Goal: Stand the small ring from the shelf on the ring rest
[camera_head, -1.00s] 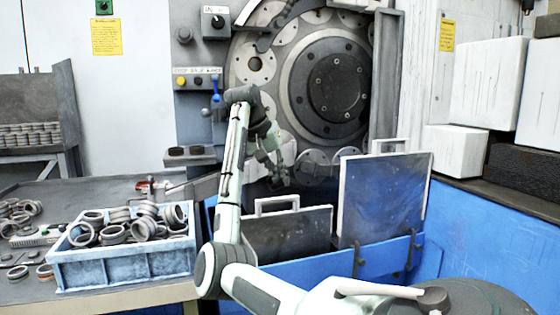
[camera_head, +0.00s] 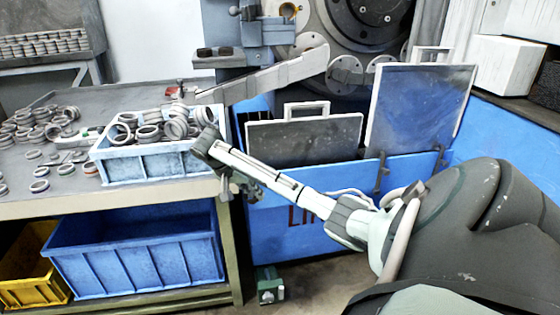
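Two small dark rings (camera_head: 214,52) lie side by side on the small grey shelf (camera_head: 232,62) fixed to the machine, at the top of the head view. I cannot clearly make out the ring rest. My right arm reaches in from the right, with its wrist in front of the near crate's right corner. My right gripper (camera_head: 240,188) hangs below it beside the table's right end, well below and apart from the shelf rings. Its fingers are small and dark, and their opening cannot be told. My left gripper is not in view.
A blue crate (camera_head: 150,169) full of metal rings stands on the table (camera_head: 118,95), with loose rings to its left. A light grey bar (camera_head: 270,76) slopes over the table's right end. Upright panels (camera_head: 305,140) and a blue wall stand right of it. A blue bin (camera_head: 135,250) sits below.

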